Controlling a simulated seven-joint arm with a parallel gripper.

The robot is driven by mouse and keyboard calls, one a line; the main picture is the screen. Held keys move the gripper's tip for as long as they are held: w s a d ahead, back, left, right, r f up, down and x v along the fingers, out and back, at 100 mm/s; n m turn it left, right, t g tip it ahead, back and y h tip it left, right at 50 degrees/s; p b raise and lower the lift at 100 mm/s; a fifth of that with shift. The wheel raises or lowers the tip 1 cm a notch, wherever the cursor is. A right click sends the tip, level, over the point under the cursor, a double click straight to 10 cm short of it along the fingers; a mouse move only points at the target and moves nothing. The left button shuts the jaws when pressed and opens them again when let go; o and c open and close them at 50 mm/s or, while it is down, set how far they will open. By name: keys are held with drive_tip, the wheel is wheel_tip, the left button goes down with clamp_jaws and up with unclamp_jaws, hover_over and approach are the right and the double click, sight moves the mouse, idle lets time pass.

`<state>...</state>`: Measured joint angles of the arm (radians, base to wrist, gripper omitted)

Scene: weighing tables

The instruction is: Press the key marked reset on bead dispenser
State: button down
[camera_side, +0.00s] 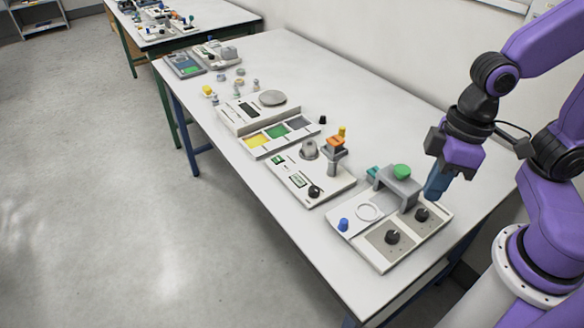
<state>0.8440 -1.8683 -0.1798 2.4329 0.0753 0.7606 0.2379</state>
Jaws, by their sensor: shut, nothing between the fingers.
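My gripper (432,194) is shut and empty, its blue fingers pointing down above the rear right part of the nearest device (358,246). That device is a light panel with two black knobs (392,237), a blue knob (343,224), a white ring and a grey bridge with a green round top (402,171). Left of it is another panel (292,187) with an orange-topped post (334,146), a grey dome, small green displays and a black knob (314,191). I cannot tell which is the bead dispenser. Markings are too small to read, so the reset key is not identifiable.
Farther along the white table (240,158) stand a scale with a round plate (272,98), a tray with yellow, green and grey squares (278,134), and several small weights. The table's front strip is clear. A wall runs behind.

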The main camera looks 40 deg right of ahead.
drive_tip(key=w+a+f+m+t+y, duration=0.2)
drive_tip(key=w+a+m, duration=0.6)
drive_tip(key=w+m, duration=0.25)
drive_tip(key=m+t+h, duration=0.2)
drive_tip(key=m+t, duration=0.5)
drive_tip(key=m, duration=1.6)
hover_over(288, 169)
wheel_tip(288, 169, down, 9)
drive_tip(key=shift+s, duration=0.1)
drive_tip(key=shift+n, duration=0.25)
drive_tip(key=shift+f, duration=4.35)
drive_tip(key=shift+f, duration=0.1)
drive_tip(key=shift+f, duration=0.3)
